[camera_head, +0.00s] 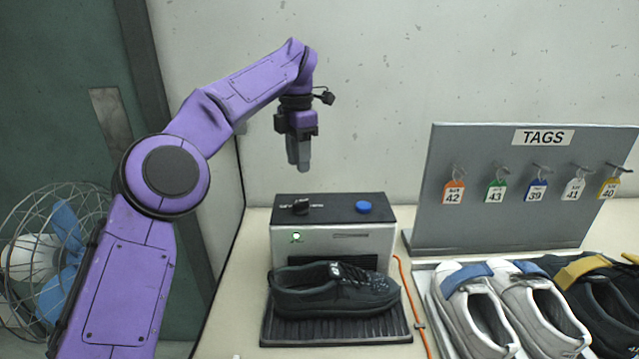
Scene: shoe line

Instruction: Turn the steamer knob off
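The steamer (385,240) is a grey box with a dark top, standing on the table at the middle of the head view. A black knob (301,207) sits at the left of its top, and a green light (296,237) glows on its front. My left gripper (300,168) points down above the knob, apart from it, with nothing seen in it. Its fingers overlap from this angle, so their gap cannot be judged. My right gripper is not in view.
A blue button (363,207) is right of the knob. A dark shoe (335,290) rests on a ribbed black plate (345,331) before the steamer. An orange cord (409,300) runs beside it. A tag board (430,215) and several shoes (478,312) stand right. A fan (55,250) is left.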

